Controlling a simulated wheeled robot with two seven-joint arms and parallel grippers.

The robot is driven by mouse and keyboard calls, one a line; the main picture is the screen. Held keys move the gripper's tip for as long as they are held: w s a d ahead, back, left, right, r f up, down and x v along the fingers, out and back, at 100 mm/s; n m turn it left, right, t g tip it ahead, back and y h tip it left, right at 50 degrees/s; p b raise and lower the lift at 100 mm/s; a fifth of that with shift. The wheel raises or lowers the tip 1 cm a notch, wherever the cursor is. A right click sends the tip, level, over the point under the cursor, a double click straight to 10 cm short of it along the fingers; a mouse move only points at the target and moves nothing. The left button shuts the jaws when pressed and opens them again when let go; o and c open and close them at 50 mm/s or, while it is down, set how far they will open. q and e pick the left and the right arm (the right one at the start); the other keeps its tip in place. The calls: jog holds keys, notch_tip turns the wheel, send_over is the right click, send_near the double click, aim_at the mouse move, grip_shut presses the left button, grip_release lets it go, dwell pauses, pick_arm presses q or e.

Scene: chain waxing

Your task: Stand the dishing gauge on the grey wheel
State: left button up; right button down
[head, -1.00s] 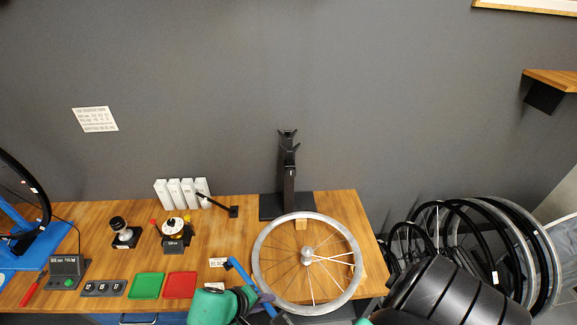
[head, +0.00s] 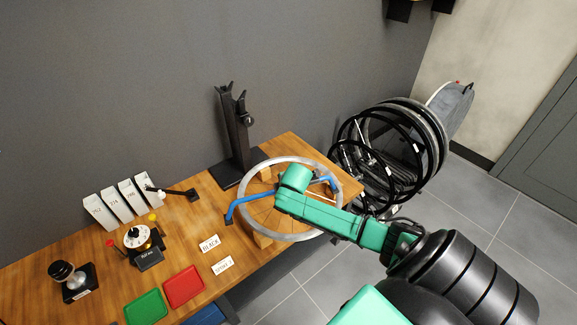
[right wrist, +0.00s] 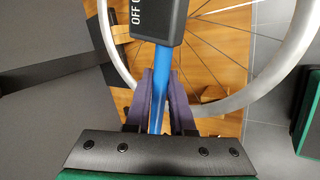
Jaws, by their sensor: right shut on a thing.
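The grey wheel (head: 318,167) lies flat on wooden blocks at the right end of the bench. The dishing gauge (head: 246,197) is a blue bar with bent ends. It spans above the wheel, with its left foot by the left rim and its right end near the right rim. I cannot tell whether it touches the rim. In the right wrist view, my right gripper (right wrist: 160,78) is shut on the gauge's blue bar (right wrist: 159,85), and its black lettered block (right wrist: 158,20) lies just beyond the fingers. In the head view my right arm hides the fingers and the hub. My left gripper is not in view.
A black stand (head: 235,135) rises behind the wheel. Black wheels (head: 385,150) are stacked to the right of the bench. A red tray (head: 184,286), a green tray (head: 146,308) and white label cards (head: 210,243) lie to the left.

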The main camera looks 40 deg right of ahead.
jog(key=w+d+r+n+y+b, duration=0.2)
jog(key=w+d+r+n, duration=0.1)
jog(key=w+d+r, duration=0.35)
jog(key=shift+n, duration=0.3)
jog(key=f+b, duration=0.5)
jog(key=s+f+b, duration=0.1)
jog(key=f+b, duration=0.1)
jog(key=b, duration=0.1)
jog(key=shift+d+f, duration=0.15)
jog(key=shift+d, duration=0.2)
pick_arm(q)
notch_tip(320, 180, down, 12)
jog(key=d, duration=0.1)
jog(key=shift+b, duration=0.35)
pick_arm(e)
notch_tip(320, 180, down, 2)
jog(key=shift+f, duration=0.1)
jog(key=c, duration=0.7)
grip_release()
jog(key=shift+s, duration=0.1)
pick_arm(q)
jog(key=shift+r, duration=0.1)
